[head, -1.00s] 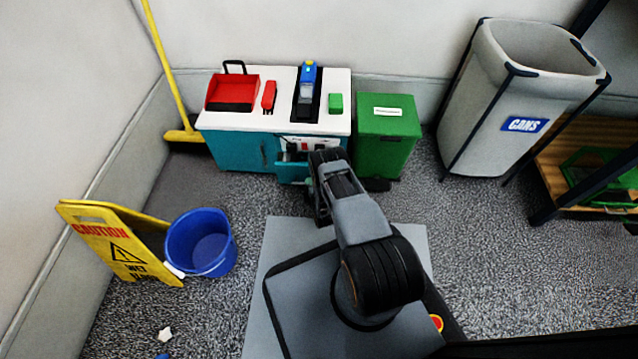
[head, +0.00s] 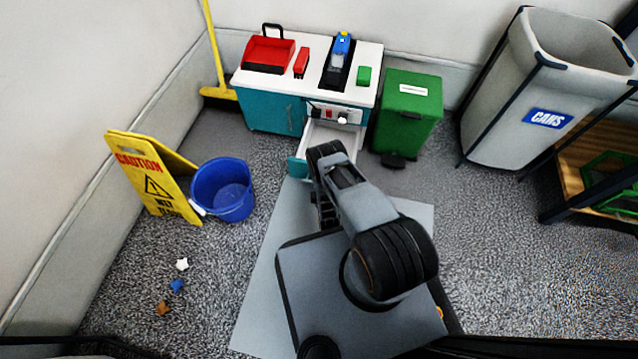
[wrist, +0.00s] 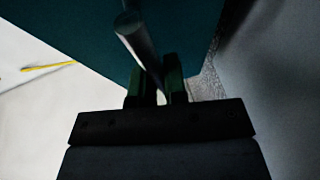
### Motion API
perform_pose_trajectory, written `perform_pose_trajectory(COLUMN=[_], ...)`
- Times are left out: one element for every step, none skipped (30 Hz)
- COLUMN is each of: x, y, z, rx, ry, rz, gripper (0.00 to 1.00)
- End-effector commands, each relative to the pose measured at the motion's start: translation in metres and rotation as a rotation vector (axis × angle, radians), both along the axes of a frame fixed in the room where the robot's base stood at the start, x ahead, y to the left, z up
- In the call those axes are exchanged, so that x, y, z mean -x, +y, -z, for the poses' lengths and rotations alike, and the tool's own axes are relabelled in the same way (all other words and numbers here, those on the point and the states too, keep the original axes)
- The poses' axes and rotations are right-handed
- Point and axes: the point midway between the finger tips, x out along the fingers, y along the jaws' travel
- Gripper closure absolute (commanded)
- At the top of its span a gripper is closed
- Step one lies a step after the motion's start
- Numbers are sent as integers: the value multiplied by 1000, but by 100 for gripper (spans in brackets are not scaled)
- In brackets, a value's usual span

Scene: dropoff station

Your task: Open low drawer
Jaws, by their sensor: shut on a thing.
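The cabinet (head: 262,108) is teal with a white top and stands against the back wall. Below its small front panel (head: 335,113), a drawer (head: 326,138) stands pulled out toward me, its white inside showing. Its teal front (head: 297,168) shows left of my arm, and in the wrist view the teal face (wrist: 70,35) fills the upper middle. A grey bar handle (wrist: 135,38) runs down between the fingers of my gripper (wrist: 155,88), which is shut on it. In the head view my arm hides the gripper and handle.
A green bin (head: 408,112) stands right of the cabinet. A blue bucket (head: 222,190) and a yellow caution sign (head: 150,180) stand on the left. A grey cans bin (head: 530,95) is at right. Small litter (head: 177,285) lies on the floor at front left.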

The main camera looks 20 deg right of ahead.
Motion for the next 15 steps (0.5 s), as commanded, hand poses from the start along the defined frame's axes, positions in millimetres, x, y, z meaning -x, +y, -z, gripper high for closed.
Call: perform_pose_trajectory(x=[-4, -4, -4, -4, -4, -4, -5, -5, -5, -5, -5, -5, -5, -5, -4], y=[1, 1, 1, 1, 1, 1, 1, 1, 1, 1, 1, 1, 1, 1, 1], z=[-5, -5, -5, -5, -5, -5, -5, -5, -5, -5, -5, -6, -6, -6, -5], rx=[3, 3, 3, 2, 2, 2, 2, 2, 2, 2, 2, 2, 2, 2, 2], ry=[-17, -17, -17, -16, -16, -16, -16, -16, -16, -16, -17, -17, -17, -17, -16], rz=[-1, 0, 0, -1, -1, -1, -1, -1, -1, -1, -1, -1, -1, -1, 0], gripper=[100, 100, 100, 100, 100, 100, 100, 100, 100, 100, 100, 85, 82, 79, 75])
